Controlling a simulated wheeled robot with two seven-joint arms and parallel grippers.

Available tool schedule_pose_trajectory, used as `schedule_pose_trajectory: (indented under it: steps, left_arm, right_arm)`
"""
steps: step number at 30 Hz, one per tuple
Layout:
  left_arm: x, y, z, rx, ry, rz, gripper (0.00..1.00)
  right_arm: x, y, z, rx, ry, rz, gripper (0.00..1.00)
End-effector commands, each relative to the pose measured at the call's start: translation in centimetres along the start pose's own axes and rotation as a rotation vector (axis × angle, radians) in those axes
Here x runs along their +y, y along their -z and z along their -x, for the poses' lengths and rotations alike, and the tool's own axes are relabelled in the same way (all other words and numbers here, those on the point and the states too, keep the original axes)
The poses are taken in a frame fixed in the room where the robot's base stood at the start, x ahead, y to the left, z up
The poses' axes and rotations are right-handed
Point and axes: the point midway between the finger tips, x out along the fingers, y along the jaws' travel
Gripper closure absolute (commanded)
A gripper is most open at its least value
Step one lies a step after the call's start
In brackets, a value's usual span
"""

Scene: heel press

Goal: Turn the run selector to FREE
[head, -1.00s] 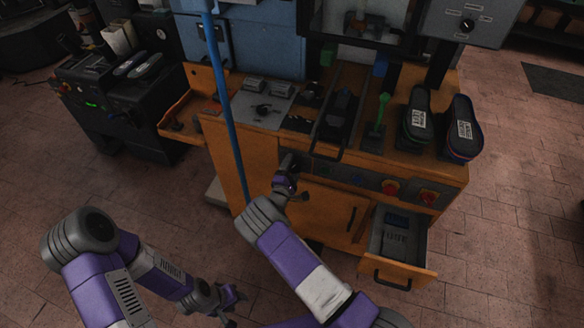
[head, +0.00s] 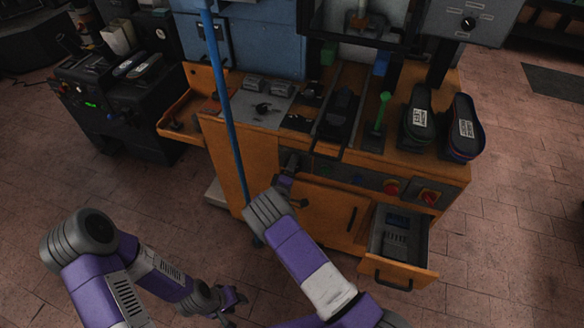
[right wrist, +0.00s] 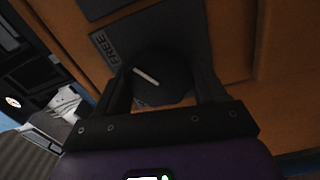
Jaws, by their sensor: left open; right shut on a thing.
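The run selector (right wrist: 165,78) is a dark round knob with a white pointer line, on the front of the orange bench. In the right wrist view its line slants to the upper left, the side where the FREE label (right wrist: 106,46) is printed on a dark plate. My right gripper (right wrist: 163,88) is shut on the knob, with one finger on each side. In the head view my right gripper (head: 287,178) is at the bench front, and my wrist hides the knob. My left gripper (head: 232,301) is open and empty, low over the floor, away from the bench.
An open drawer (head: 427,259) sticks out at the bench's lower right. A blue pole (head: 228,110) rises left of my right gripper. Shoes (head: 462,130) and a green-handled tool (head: 380,112) stand on the bench top.

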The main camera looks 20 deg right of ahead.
Motion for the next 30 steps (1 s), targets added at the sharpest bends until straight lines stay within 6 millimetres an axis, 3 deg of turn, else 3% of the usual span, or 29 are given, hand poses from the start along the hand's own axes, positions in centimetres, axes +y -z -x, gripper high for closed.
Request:
schedule_pose_trajectory:
  steps: [11, 12, 16, 25, 30]
  left_arm:
    - [0.0, 0.0, 0.0, 0.0, 0.0, 0.0, 0.57]
    - [0.0, 0.0, 0.0, 0.0, 0.0, 0.0, 0.57]
    - [0.0, 0.0, 0.0, 0.0, 0.0, 0.0, 0.57]
    - [0.0, 0.0, 0.1, 0.0, 0.0, 0.0, 0.57]
    - [0.2, 0.0, 0.6, 0.0, 0.0, 0.0, 0.57]
  right_arm:
    - [0.0, -0.3, -0.1, -0.007, 0.0, -0.001, 0.6]
    - [0.0, -0.3, -0.1, -0.007, 0.0, 0.0, 0.25]
    - [0.0, -0.2, -0.1, -0.005, 0.0, 0.0, 0.06]
    - [-0.1, -0.1, 0.2, -0.002, 0.002, 0.0, 0.06]
    - [0.0, 0.0, 2.2, 0.0, 0.004, 0.001, 0.06]
